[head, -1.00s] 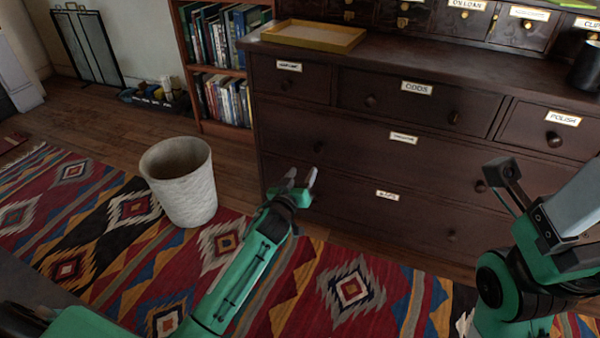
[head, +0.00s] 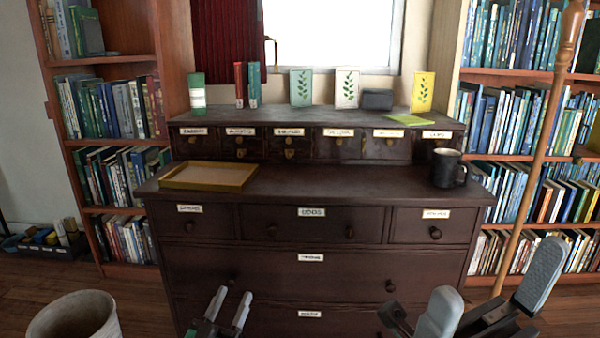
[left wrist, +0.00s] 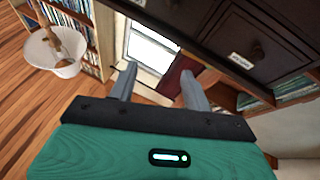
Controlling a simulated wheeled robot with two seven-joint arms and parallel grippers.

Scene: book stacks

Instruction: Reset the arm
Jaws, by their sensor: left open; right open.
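My left gripper (head: 232,296) is at the bottom of the head view, in front of the dresser's lower drawers. Its two grey fingers are apart with nothing between them. The left wrist view also shows these fingers (left wrist: 158,82) spread and empty. My right gripper (head: 494,280) is at the lower right of the head view, in front of the dresser's right side. Its grey fingers are wide apart and I see nothing held. Most of both arms is below the picture.
A dark dresser (head: 290,265) fills the middle. On it are a shallow yellow tray (head: 165,183) and a black mug (head: 448,168). Cards and books stand on its upper shelf. A pale waste bin (head: 75,322) is at lower left. Bookcases flank the dresser.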

